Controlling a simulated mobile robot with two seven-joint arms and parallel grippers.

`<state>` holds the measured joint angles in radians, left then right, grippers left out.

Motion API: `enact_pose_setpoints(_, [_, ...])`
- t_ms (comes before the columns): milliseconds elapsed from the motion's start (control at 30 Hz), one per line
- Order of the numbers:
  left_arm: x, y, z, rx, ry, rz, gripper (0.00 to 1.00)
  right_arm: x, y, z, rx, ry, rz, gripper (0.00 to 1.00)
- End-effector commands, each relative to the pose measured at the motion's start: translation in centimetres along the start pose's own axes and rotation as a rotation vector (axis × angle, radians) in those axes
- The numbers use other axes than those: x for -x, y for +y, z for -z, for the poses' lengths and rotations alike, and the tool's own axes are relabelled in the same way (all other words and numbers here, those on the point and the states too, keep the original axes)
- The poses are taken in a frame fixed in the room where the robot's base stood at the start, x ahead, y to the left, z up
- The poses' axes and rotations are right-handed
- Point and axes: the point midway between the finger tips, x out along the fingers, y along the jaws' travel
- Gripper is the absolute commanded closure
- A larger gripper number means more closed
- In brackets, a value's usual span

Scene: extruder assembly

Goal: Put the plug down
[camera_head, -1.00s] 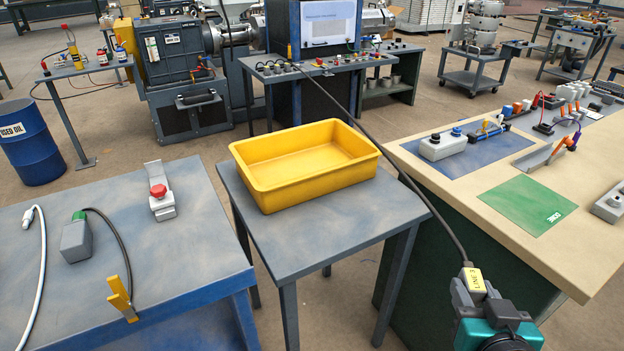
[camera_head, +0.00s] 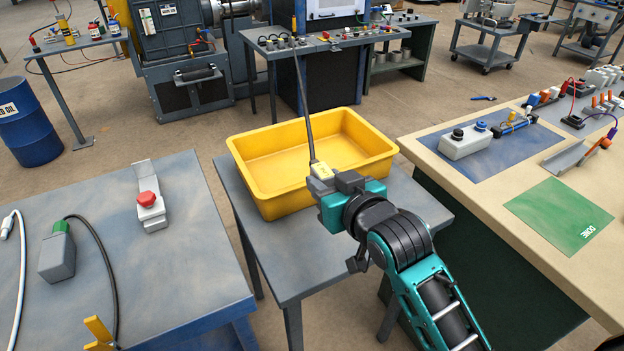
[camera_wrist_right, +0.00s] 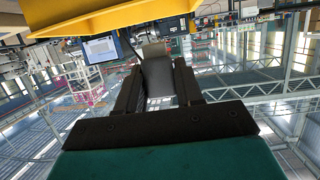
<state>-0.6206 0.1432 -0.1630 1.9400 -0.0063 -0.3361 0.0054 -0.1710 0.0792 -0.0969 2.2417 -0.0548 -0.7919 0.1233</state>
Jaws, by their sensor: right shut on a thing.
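Whether the plug touches the tray is unclear. My left gripper is not in view.
The tray stands on a small grey table (camera_head: 295,262). A blue-grey table (camera_head: 190,270) at left holds a red-knobbed part (camera_head: 150,212), a grey-green connector (camera_head: 58,252) and cables. A beige bench (camera_head: 480,190) at right has a green DONE mat (camera_head: 560,215).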

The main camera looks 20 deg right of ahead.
Motion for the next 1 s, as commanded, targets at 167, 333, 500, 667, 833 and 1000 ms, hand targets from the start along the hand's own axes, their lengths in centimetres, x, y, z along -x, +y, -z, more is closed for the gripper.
enact_pose_setpoints(167, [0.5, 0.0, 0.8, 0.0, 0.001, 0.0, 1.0, -1.4, 0.9, 4.5, 0.013, 0.003, 0.019, 0.96])
enact_pose_setpoints(333, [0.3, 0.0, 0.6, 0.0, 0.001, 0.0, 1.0, -2.1, 1.2, 4.4, 0.016, -0.008, 0.025, 0.96])
enact_pose_setpoints(500, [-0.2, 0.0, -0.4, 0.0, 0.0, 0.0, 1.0, -3.3, 1.2, 0.2, 0.016, -0.013, 0.025, 0.96])
enact_pose_setpoints(667, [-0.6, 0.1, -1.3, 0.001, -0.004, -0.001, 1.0, -4.5, 1.2, -3.9, 0.015, -0.01, 0.025, 0.96])
enact_pose_setpoints(833, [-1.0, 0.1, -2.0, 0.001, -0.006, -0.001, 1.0, -5.7, 1.3, -7.6, 0.016, -0.008, 0.025, 0.96])
enact_pose_setpoints(1000, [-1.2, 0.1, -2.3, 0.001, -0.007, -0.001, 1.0, -6.3, 1.3, -9.4, 0.017, -0.005, 0.025, 0.96])
